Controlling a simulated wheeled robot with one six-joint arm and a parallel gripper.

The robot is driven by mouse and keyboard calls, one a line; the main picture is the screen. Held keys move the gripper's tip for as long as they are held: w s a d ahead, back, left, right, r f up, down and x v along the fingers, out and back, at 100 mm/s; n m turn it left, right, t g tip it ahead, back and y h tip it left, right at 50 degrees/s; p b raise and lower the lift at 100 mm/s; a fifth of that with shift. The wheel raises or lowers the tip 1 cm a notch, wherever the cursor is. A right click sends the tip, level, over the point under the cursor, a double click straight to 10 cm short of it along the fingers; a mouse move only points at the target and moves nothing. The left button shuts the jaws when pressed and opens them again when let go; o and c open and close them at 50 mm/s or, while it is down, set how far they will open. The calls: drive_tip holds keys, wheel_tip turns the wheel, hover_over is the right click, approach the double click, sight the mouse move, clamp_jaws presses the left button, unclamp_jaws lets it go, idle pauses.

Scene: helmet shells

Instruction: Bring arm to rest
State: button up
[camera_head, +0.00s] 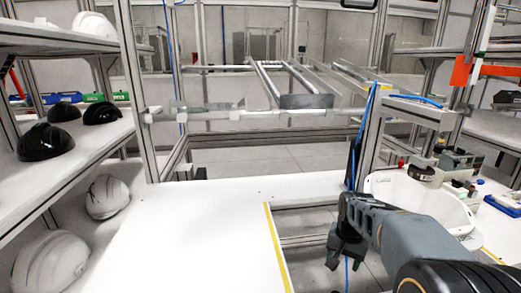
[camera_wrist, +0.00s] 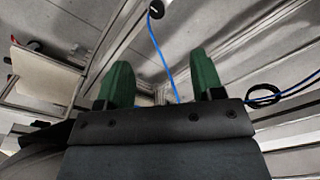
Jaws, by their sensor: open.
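My gripper (camera_head: 345,252) hangs at the lower right of the head view, with its fingers pointing down over the gap to the right of the white worktable (camera_head: 180,240). The arm reaches in from the lower right corner. In the wrist view my gripper (camera_wrist: 160,88) shows two green fingers set wide apart. Nothing is between them, so it is open and empty. Behind the fingers are the grey floor, metal framing and a blue cable (camera_wrist: 163,50).
Shelves at the left hold black helmet shells (camera_head: 45,142) and white helmet shells (camera_head: 50,262). A white bin (camera_head: 425,195) stands right of my gripper, near small equipment (camera_head: 460,162). An aluminium post (camera_head: 373,130) with blue cable stands close behind my gripper. The worktable top is bare.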

drive_tip(key=s+a+r+n+t+p, duration=0.1)
drive_tip(key=s+a+r+n+p, duration=0.1)
drive_tip(key=s+r+p, duration=0.2)
drive_tip(key=s+a+r+n+t+p, duration=0.1)
drive_tip(key=s+a+r+n+p, duration=0.1)
drive_tip(key=s+r+p, duration=0.3)
drive_tip(key=s+a+r+n+t+p, duration=0.1)
drive_tip(key=s+a+r+n+p, duration=0.1)
drive_tip(key=r+p, duration=0.8)
wheel_tip(320, 180, up, 4)
drive_tip(key=s+a, duration=0.1)
drive_tip(key=s, duration=0.1)
drive_tip(key=shift+s+a+r, duration=0.2)
drive_tip(key=shift+s+a, duration=0.1)
drive_tip(key=shift+s, duration=0.05)
